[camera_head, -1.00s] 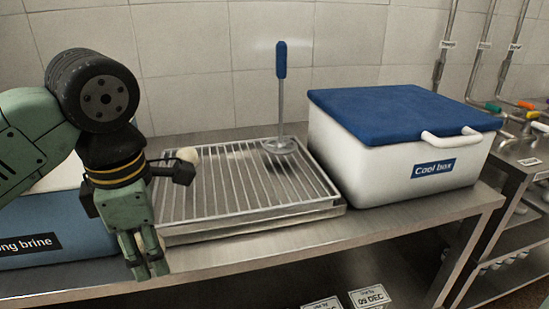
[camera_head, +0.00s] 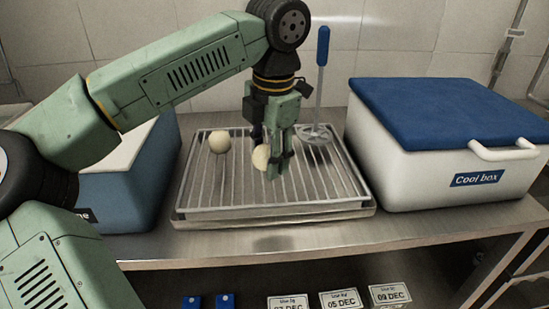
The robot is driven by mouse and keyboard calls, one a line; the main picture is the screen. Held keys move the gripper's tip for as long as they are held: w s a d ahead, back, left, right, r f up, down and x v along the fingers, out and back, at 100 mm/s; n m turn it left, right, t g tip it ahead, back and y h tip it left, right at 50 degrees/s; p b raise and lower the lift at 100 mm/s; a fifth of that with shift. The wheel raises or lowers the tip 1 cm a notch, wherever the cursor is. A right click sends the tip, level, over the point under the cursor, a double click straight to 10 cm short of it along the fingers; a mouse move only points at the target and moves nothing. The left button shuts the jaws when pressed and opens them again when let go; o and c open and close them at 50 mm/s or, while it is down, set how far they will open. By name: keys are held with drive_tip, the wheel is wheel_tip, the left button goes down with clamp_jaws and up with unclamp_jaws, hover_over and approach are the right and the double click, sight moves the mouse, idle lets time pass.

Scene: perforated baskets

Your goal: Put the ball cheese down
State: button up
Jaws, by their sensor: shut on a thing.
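My gripper (camera_head: 274,168) is over the middle of the wire drain rack (camera_head: 205,200), pointing down. It is shut on a pale round ball cheese (camera_head: 260,157), which shows on the left side of the fingers. The fingers hide part of this ball. It is low over the rack bars, and I cannot tell whether it touches them. A second pale ball cheese (camera_head: 219,141) sits on the rack's back left, apart from my gripper.
A ladle-like tool with a blue handle (camera_head: 322,55) stands at the rack's back right. The cool box (camera_head: 440,165) is on the right, a blue brine box (camera_head: 135,190) on the left. Date cards (camera_head: 340,300) are on the lower shelf. The rack's front right is clear.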

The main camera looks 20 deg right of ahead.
drive_tip(key=shift+w+d, duration=0.35)
drive_tip(key=shift+d, duration=0.2)
drive_tip(key=shift+w+d+f+p, duration=0.15)
drive_tip(key=shift+f+p, duration=0.15)
drive_tip(key=shift+f, duration=0.65)
drive_tip(key=shift+d+f+p, duration=0.15)
drive_tip(key=shift+f+p, duration=0.15)
drive_tip(key=shift+f, duration=0.65)
drive_tip(key=shift+f, duration=0.2)
drive_tip(key=o, duration=1.2)
